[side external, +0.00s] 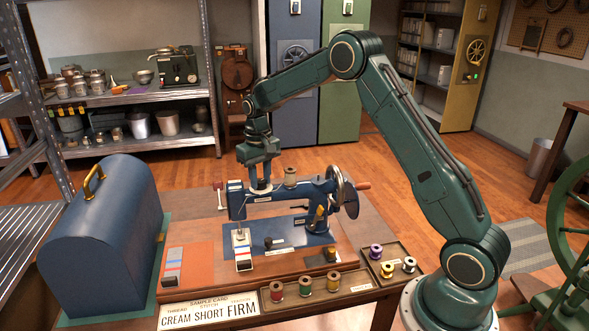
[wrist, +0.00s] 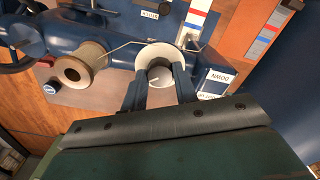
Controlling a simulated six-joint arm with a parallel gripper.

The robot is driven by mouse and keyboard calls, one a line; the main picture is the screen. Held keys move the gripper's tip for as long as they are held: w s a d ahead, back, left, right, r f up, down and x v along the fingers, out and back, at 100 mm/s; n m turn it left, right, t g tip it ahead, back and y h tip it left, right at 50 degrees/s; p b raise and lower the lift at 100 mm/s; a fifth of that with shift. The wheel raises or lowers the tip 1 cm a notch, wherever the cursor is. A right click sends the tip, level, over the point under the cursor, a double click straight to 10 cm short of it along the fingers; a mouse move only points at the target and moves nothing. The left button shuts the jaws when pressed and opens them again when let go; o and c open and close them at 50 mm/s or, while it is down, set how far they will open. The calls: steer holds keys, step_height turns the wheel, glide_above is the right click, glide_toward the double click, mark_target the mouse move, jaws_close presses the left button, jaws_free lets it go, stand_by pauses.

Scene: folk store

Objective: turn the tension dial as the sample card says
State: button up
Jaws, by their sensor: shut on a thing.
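The blue sewing machine (side external: 290,196) stands on a wooden base. In the wrist view the tension dial (wrist: 157,53) is a pale round ring with a grey knob (wrist: 158,74) at its centre, on top of the machine's head. My gripper (wrist: 158,80) has one finger on each side of the knob and is shut on it. The sample card (side external: 208,310) reads cream, short and firm. The dial's setting is not readable.
A thread spool (side external: 290,176) stands on the machine's arm beside my gripper, with thread running toward the dial. A blue domed cover (side external: 105,225) stands at the left. Trays of spools (side external: 333,282) lie at the front. The handwheel (side external: 344,192) is at the machine's right.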

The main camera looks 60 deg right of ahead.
mark_target(260, 181)
steer(key=shift+m, duration=0.8)
steer(key=o, duration=1)
steer(key=shift+c, duration=0.2)
step_height(260, 181, up, 14)
